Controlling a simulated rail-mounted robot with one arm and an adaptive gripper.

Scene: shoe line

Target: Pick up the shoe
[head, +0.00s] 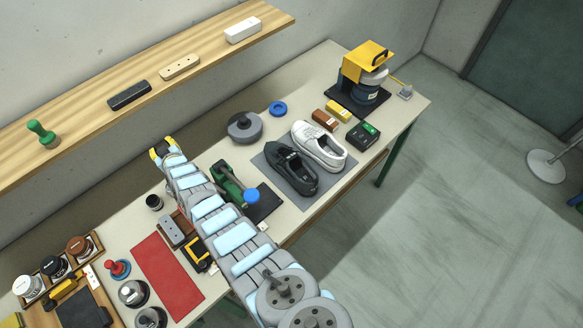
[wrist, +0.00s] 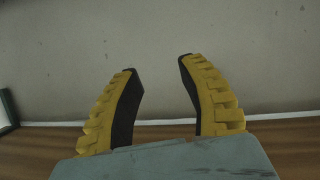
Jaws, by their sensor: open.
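A black shoe (head: 291,167) and a white shoe (head: 319,146) lie side by side on a grey mat (head: 313,202) on the workbench. The wrist view faces a grey wall and shows no shoe.
A green tool (head: 232,183) stands between my arm and the shoes. A grey round object (head: 245,127) and a blue ring (head: 278,108) lie behind them. A yellow machine (head: 367,62) stands at the right. A wooden shelf (head: 215,42) runs along the wall. A red mat (head: 166,277) lies at left.

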